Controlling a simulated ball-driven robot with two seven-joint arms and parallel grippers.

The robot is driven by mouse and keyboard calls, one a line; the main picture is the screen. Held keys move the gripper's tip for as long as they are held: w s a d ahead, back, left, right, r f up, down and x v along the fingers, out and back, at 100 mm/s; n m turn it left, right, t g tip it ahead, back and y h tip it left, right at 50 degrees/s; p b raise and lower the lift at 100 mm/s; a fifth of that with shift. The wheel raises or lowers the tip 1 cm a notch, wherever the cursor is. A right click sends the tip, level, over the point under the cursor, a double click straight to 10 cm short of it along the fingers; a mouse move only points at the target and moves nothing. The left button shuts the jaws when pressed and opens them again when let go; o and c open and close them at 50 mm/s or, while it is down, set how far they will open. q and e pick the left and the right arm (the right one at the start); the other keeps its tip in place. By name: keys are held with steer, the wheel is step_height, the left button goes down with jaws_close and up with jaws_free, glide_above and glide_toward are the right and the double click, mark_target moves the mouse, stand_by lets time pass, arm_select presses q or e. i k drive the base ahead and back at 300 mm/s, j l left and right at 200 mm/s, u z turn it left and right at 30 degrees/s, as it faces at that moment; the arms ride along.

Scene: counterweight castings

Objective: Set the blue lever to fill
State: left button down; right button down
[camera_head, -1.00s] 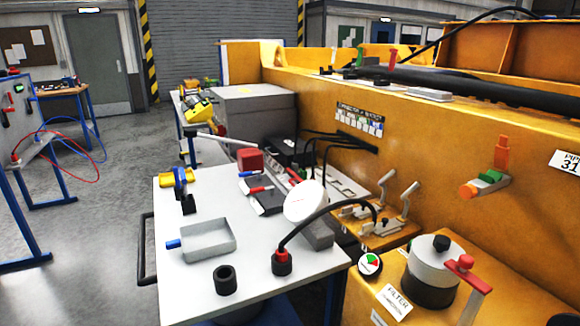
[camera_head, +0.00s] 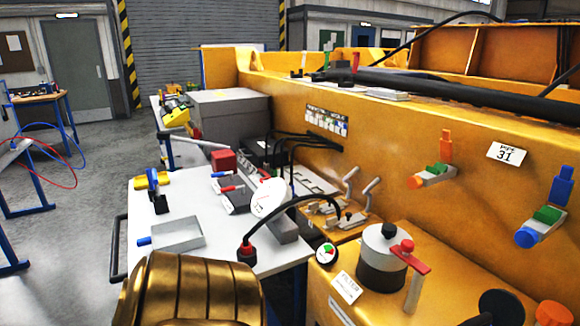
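The blue lever (camera_head: 562,188) is on the side of the yellow machine at the far right of the head view. Its handle stands roughly upright, leaning slightly right, above a grey valve body with a green block (camera_head: 548,215) and a round blue end (camera_head: 527,237). No fill marking is readable near it. A similar orange lever (camera_head: 446,146) stands upright to its left. Neither of my grippers shows. A ribbed gold part at the bottom edge looks like part of my arm, well apart from the lever.
A white filter unit (camera_head: 383,257) with a red-handled post (camera_head: 415,285) rises below and left of the blue lever. A white workbench (camera_head: 205,262) with a tray, tools and a cable stands at left. Open floor lies further left.

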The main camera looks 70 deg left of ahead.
mark_target(222, 173)
steer(key=k+j+z, duration=0.15)
steer(key=k+j, duration=0.4)
steer(key=j, duration=0.15)
steer(key=k+j, duration=0.4)
steer(key=j, duration=0.15)
steer(key=k+j, duration=0.4)
steer(key=j, duration=0.15)
steer(key=k+j, duration=0.4)
steer(key=j, duration=0.15)
steer(key=k+j, duration=0.4)
steer(key=j, duration=0.15)
steer(key=k+j, duration=0.4)
steer(key=j, duration=0.15)
steer(key=k+j, duration=0.4)
steer(key=j, duration=0.15)
steer(key=k+j, duration=0.4)
steer(key=j, duration=0.15)
